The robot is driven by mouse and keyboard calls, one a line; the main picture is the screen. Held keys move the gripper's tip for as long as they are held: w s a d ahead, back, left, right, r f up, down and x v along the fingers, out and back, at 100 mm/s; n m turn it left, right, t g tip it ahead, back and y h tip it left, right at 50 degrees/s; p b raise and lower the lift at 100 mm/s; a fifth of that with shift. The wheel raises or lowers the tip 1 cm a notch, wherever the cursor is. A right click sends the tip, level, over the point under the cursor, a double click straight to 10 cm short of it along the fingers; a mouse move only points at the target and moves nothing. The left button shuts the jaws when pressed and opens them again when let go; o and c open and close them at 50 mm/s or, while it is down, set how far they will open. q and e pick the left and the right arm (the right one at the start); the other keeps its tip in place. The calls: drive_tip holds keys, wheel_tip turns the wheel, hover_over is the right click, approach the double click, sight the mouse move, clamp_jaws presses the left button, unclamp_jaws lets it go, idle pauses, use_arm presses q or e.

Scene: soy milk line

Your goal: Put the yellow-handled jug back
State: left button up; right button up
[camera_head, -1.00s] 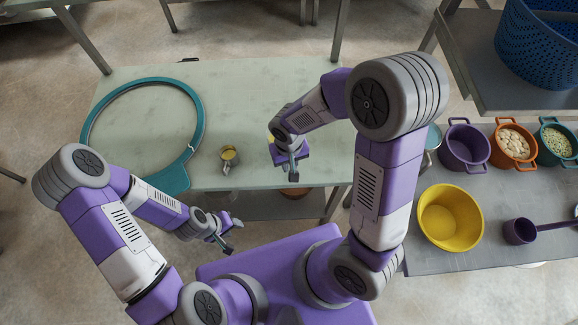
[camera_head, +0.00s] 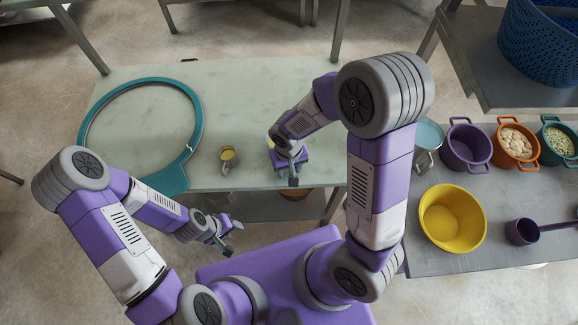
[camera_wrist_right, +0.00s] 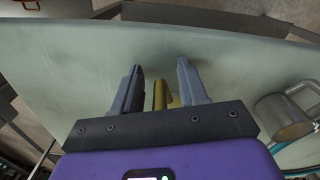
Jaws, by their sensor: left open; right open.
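A yellow handle (camera_wrist_right: 160,95) shows between the fingers of my right gripper (camera_wrist_right: 158,85) in the right wrist view. These fingers are open, with gaps beside the handle; the rest of that object is mostly hidden behind the gripper. In the head view my right gripper (camera_head: 293,180) is over the front part of the pale table, with a bit of yellow (camera_head: 270,143) behind it. My left gripper (camera_head: 222,240) is open and empty in front of the table.
A metal cup with yellowish contents (camera_head: 227,158) stands left of my right gripper. A teal ring (camera_head: 190,172) lies on the pale table (camera_head: 245,90). The right counter holds a metal jug (camera_head: 424,160), a yellow bowl (camera_head: 452,238), a purple pot (camera_head: 467,145) and a ladle (camera_head: 522,231).

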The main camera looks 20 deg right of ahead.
drive_tip(key=shift+r, duration=0.2)
wheel_tip(320, 180, up, 12)
drive_tip(key=p, duration=0.3)
drive_tip(key=shift+p, duration=0.4)
use_arm(q)
wheel_tip(320, 180, up, 4)
drive_tip(key=shift+f, duration=0.1)
